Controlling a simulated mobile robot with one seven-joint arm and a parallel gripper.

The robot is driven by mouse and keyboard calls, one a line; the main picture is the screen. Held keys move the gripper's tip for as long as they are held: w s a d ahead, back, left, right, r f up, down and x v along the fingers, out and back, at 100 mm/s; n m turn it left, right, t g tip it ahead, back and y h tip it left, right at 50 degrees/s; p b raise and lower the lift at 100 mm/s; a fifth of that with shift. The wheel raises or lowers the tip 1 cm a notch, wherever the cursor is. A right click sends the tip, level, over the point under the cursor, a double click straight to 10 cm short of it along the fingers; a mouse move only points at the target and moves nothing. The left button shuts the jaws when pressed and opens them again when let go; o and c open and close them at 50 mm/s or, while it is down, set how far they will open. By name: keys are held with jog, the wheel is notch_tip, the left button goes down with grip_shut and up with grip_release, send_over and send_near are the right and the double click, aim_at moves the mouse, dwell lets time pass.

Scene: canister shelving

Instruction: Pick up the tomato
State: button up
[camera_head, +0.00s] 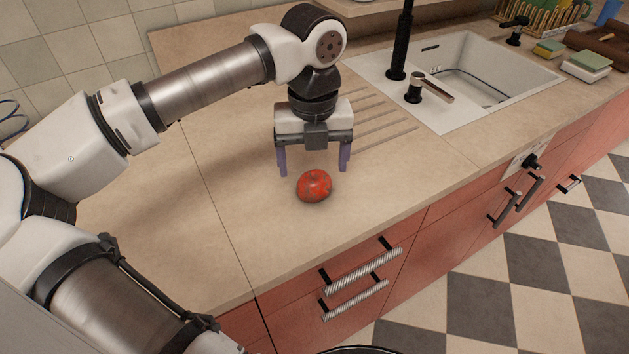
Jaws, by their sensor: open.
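A red tomato (314,186) lies on the beige countertop (205,230), back from its front edge. My gripper (313,170) points down with its two purple fingers spread wide, one towards the left of the tomato and one towards the right. Nothing is between the fingers that I can see held. The fingertips appear above and slightly behind the tomato in this view; whether they touch the counter cannot be told. The whole tomato shows.
A white sink (455,112) with a black faucet (400,45) lies to the right, with drain grooves beside my gripper. Sponges (588,63) and a dish rack (535,18) stand at the far right. Red drawers (350,275) are below. The counter left of the tomato is clear.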

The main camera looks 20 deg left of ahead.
aim_at(314, 175)
jog(key=shift+d+f+p, duration=0.1)
jog(key=shift+f+p, duration=0.5)
jog(key=shift+f, duration=1.65)
jog(key=shift+r, duration=0.1)
jog(key=c, duration=1.1)
